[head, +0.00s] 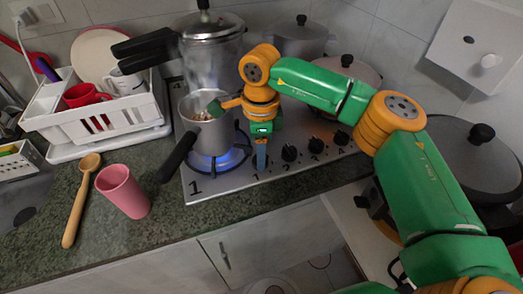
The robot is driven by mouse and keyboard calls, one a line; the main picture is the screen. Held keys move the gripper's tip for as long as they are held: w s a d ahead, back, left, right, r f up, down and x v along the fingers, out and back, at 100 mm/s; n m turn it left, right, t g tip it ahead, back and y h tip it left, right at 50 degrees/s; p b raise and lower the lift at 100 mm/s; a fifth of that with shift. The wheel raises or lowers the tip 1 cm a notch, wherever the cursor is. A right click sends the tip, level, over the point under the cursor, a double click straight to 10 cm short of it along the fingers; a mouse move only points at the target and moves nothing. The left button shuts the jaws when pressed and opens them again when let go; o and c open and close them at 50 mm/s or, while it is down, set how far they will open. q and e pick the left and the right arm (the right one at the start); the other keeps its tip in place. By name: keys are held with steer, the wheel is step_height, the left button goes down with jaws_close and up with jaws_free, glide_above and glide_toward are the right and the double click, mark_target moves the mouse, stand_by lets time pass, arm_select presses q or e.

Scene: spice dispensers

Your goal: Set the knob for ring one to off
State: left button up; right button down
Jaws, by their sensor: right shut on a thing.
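The stove (222,188) is a steel cooktop with a large "1" printed at its front left corner. A blue flame (232,160) burns on the front left ring, under a small saucepan (208,133). My right gripper (261,158) reaches down to the front control strip and is shut on the leftmost knob, the one for ring one. The gripper hides most of that knob, so its angle cannot be read. Further black knobs (289,153) stand in a row to the right. My left gripper is out of view.
The saucepan's black handle (178,165) sticks out over the counter. A pressure cooker (212,58) stands behind it, and a lidded pan (347,72) at the back right. A pink cup (124,190), a wooden spoon (78,200) and a white dish rack (95,119) are on the left.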

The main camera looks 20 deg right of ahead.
steer(key=shift+n, duration=0.9)
steer(key=shift+f, duration=0.1)
steer(key=shift+c, duration=1.8)
jaws_free()
steer(key=shift+a, duration=0.1)
step_height(320, 180, up, 7)
steer(key=shift+a+r, duration=0.1)
